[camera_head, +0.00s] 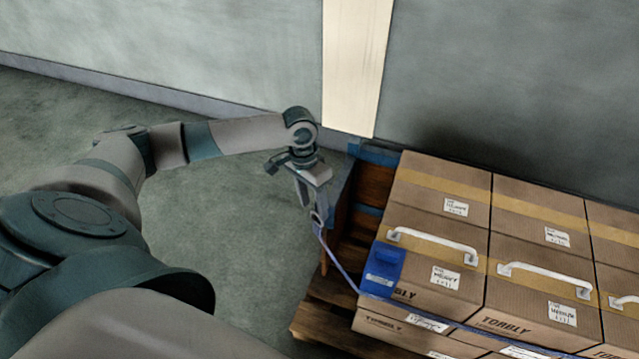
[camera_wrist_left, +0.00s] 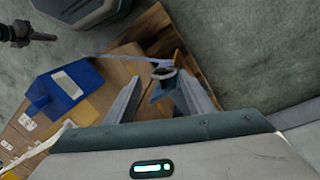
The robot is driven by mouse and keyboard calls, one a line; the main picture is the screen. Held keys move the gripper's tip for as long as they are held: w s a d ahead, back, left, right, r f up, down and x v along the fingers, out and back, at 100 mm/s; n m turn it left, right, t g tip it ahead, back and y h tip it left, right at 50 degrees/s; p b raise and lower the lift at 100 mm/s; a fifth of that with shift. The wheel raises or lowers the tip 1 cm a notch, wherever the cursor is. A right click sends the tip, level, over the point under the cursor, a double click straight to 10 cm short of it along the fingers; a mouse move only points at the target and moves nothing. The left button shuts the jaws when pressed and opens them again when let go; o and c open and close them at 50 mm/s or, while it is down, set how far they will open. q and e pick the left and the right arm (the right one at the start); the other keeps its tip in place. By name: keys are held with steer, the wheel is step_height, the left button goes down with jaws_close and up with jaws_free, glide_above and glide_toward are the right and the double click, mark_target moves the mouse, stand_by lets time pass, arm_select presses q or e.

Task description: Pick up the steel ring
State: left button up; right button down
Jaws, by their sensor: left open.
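The steel ring (camera_head: 316,217) is small and grey, at the upper end of a thin purple-blue strap (camera_head: 340,268) beside the left edge of the stacked boxes. In the left wrist view the ring (camera_wrist_left: 163,73) shows between the tips of my left gripper's two fingers. My left gripper (camera_head: 317,204) points down at the ring, open and empty. Its fingers also show in the wrist view (camera_wrist_left: 158,84), spread apart on either side of the ring. I cannot tell whether they touch it. My right gripper is not in view.
Cardboard boxes (camera_head: 430,215) with white handles (camera_head: 432,244) stand on a wooden pallet (camera_head: 318,322) at the right. A blue block (camera_head: 382,268) sits at the boxes' near left corner. The wall is behind; the grey floor (camera_head: 215,230) to the left is clear.

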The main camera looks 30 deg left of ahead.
mark_target(316, 217)
arm_select(q)
steer(key=f, duration=0.4)
steer(key=shift+d, duration=0.4)
steer(key=shift+s, duration=0.1)
steer(key=shift+f, duration=0.4)
steer(key=f, duration=0.3)
steer(key=d+f, duration=0.1)
steer(key=f, duration=0.1)
steer(key=shift+s, duration=0.1)
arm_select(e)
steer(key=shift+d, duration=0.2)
